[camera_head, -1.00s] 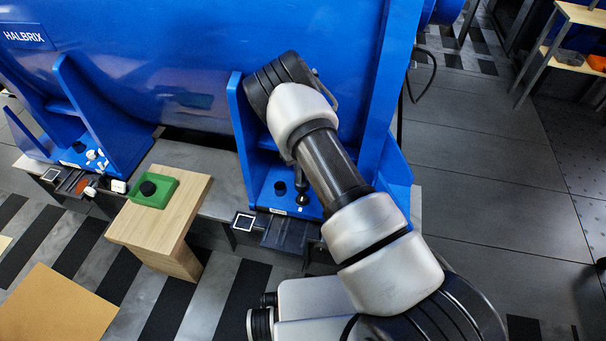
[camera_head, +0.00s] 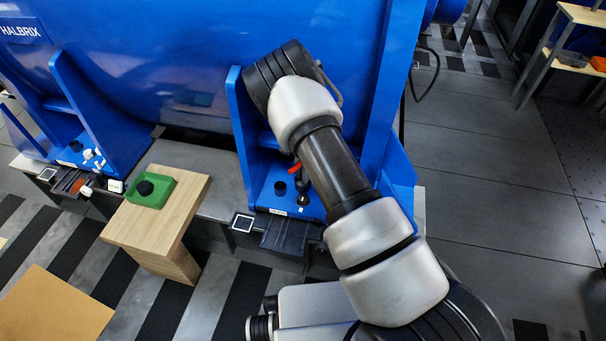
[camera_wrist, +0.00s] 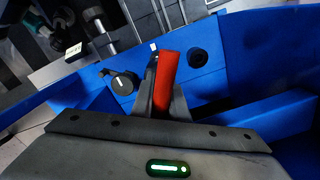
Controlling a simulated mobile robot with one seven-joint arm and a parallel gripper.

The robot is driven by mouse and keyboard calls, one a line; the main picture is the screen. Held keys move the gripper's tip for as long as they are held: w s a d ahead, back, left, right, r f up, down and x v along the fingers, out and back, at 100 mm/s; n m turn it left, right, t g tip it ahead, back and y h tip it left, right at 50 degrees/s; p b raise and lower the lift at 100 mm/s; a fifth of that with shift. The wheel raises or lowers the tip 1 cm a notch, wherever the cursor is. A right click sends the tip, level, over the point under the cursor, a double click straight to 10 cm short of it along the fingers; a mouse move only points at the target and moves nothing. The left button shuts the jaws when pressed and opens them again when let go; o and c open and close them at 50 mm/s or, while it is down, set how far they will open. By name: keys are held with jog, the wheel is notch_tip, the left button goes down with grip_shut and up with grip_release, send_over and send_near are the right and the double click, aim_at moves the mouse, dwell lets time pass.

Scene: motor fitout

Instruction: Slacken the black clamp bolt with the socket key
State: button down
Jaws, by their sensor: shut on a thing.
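The socket key (camera_wrist: 167,75) shows as a red handle in the wrist view. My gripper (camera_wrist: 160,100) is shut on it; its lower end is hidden. A bit of red also shows beside my wrist in the head view (camera_head: 294,168). On the blue motor foot (camera_head: 265,200) are two dark fittings: a round black bolt head (camera_head: 280,188), also in the wrist view (camera_wrist: 198,58), and a black round part with a pale mark (camera_wrist: 122,83), likely the one low beside my arm (camera_head: 303,198). I cannot tell which the key is on.
Blue upright plates of the motor foot (camera_head: 240,125) stand close on both sides of my gripper. A dark tray (camera_head: 285,235) juts out in front. Open floor (camera_head: 490,210) lies right.

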notch_tip(320, 180, down, 3)
jog(key=shift+f+b, duration=0.1)
jog(key=shift+b, duration=0.8)
jog(key=shift+f, duration=1.15)
jog(key=shift+f, duration=1.45)
